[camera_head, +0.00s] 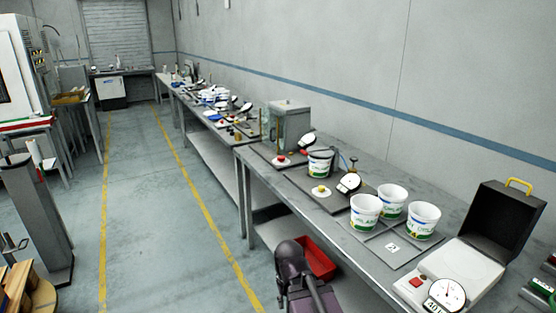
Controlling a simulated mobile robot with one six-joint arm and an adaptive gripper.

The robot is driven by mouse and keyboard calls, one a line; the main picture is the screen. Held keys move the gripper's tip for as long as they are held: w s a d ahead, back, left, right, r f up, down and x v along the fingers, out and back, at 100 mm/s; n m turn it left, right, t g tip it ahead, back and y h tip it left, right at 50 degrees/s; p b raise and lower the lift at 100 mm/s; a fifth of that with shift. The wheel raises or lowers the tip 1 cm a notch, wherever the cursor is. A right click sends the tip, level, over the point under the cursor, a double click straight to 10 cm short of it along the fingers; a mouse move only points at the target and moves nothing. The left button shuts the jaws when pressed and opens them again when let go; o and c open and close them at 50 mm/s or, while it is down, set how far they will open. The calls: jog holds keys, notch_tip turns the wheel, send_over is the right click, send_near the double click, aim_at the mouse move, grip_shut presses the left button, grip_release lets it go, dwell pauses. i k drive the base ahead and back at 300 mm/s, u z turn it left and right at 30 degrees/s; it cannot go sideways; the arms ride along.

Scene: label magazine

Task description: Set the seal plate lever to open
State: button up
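At the right end of the near bench stands a light grey device (458,268) with a red button and a round dial on its front. A dark boxy lid or housing (500,222) rises at its back, with a yellow handle (519,186) on top. I cannot tell for sure whether this handle is the seal plate lever; no part is marked so legibly. Part of my arm, dark and purple, shows at the bottom middle, in front of the bench. My gripper's fingers do not show.
White tubs (365,212) stand on a grey plate on the near bench (300,212). Further along are dials, small buttons and a grey box (289,126). A red bin (318,260) sits under the bench. The floor between the yellow lines (190,193) is clear.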

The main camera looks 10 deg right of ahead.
aim_at(317, 151)
jog(key=u, duration=0.15)
jog(key=k, duration=0.65)
jog(key=u, duration=0.3)
jog(key=i, duration=1.5)
jog(key=z, duration=1.1)
jog(key=i, duration=0.85)
jog(key=z, duration=0.55)
